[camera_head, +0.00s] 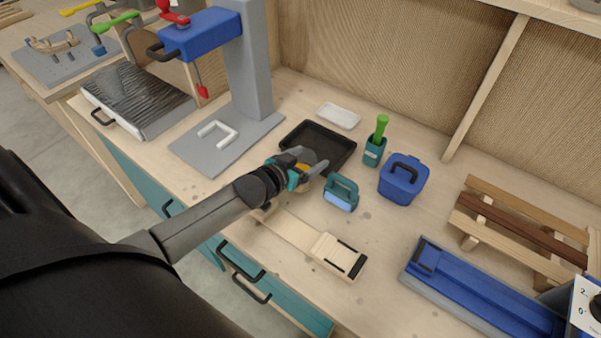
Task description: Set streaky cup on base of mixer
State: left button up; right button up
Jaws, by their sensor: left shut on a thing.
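My left gripper (308,168) reaches in from the left, over the near edge of the black tray. It is shut on a small yellow-brown thing (302,168), perhaps the streaky cup; the fingers hide most of it, so its shape and streaks are unclear. The mixer appears to be the stand with a grey column, a blue head (205,36) and a red bit pointing down. Its flat grey base (200,158) carries a white U-shaped piece (217,134) and lies left of the gripper. My right gripper is not in view.
Near the gripper are a black tray (335,140), a teal handled block (341,192), a green-handled tool in a teal holder (374,150) and a blue lidded box (403,180). A pale wooden block (338,255) lies in front.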

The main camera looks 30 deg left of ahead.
pick_arm(q)
jog(key=shift+c, duration=0.7)
